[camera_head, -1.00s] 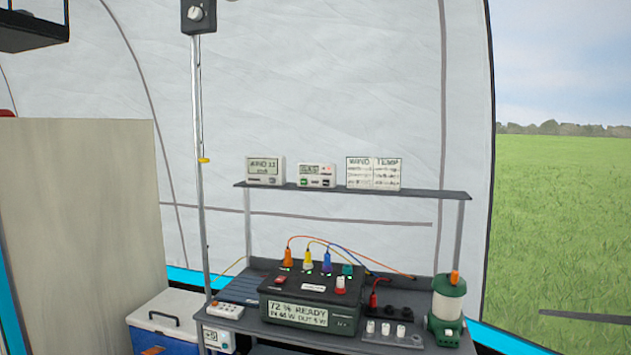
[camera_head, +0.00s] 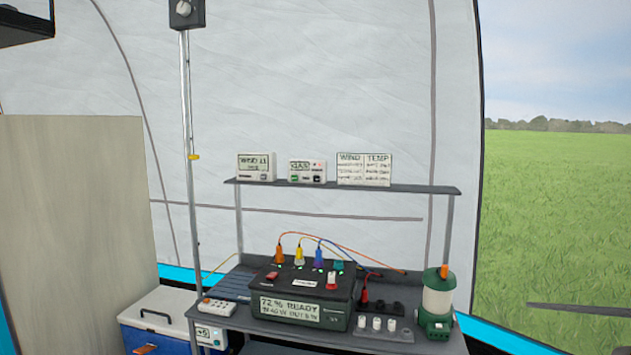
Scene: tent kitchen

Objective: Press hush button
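A small white device (camera_head: 307,172) stands in the middle of the upper shelf, with a display that seems to read "GAS". A green button (camera_head: 294,178) is at its lower left and a dark button (camera_head: 317,178) at its lower right. A small red mark is at its upper right. The labels under the buttons are too small to read, so I cannot tell which one is the hush button. Neither of my grippers is in view.
The shelf (camera_head: 420,187) also holds a wind display (camera_head: 256,167) and a wind/temp card (camera_head: 364,169). Below, a power station (camera_head: 303,313) with plugged cables and a green lantern (camera_head: 437,300) stand on the table. A pole (camera_head: 187,115) rises at left, near a cooler (camera_head: 160,310).

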